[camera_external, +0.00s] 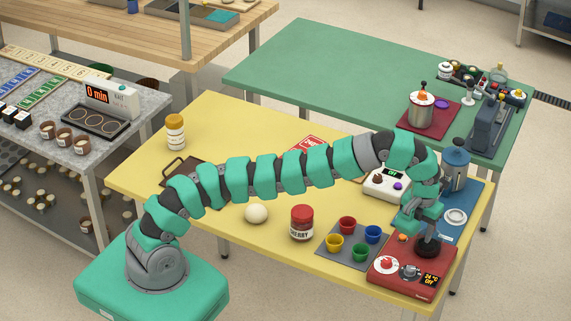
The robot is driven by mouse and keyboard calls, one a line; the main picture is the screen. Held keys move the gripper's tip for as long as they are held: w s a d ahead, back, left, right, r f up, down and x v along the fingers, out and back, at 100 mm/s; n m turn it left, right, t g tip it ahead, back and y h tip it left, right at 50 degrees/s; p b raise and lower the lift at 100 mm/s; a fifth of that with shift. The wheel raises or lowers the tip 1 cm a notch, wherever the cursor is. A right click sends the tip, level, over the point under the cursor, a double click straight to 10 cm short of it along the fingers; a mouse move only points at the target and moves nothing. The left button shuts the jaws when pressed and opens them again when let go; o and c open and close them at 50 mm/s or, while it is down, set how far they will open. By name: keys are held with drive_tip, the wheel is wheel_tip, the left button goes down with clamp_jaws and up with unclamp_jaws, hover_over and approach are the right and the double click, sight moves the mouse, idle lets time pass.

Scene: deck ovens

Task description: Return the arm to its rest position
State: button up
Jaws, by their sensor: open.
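My green segmented arm (265,175) reaches from its base at the lower left across the yellow table (140,170) to the right. It is stretched out, with its end bent down at the table's right side. My gripper (422,226) is open and hangs over the back of the red hotplate unit (400,283). A dark round object (428,246) is just below the gripper on that unit. I cannot tell whether the fingers touch it, as the fingertips are small and partly hidden.
Near the gripper are a grey mat (338,257) with several coloured cups, a blue-topped pot (455,165) and a white scale (385,188). A red-lidded jar (302,222) and a white ball (256,213) stand below the arm. The yellow-capped bottle (176,132) is behind it.

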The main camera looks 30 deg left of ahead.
drive_tip(key=w+a+r+n+t+h+b, duration=0.15)
drive_tip(key=w+a+r+n+t, duration=0.45)
drive_tip(key=w+a+r+n, duration=1.2)
drive_tip(key=a+r+n+t+b, duration=0.2)
drive_tip(key=a+r+n+t, duration=0.55)
drive_tip(key=a+r, duration=1.75)
drive_tip(key=s+a+r+n+t, duration=0.1)
drive_tip(key=s+a+r+n, duration=0.2)
drive_tip(key=s+a+n, duration=0.3)
drive_tip(key=s+a+r+n+t+y, duration=0.1)
drive_tip(key=s+a+r+n, duration=0.2)
drive_tip(key=s+a+n, duration=0.3)
drive_tip(key=s+a, duration=0.1)
drive_tip(key=a, duration=0.2)
drive_tip(key=shift+s+a+r+b, duration=0.15)
drive_tip(key=shift+s+a+b, duration=0.15)
drive_tip(key=shift+y, duration=0.25)
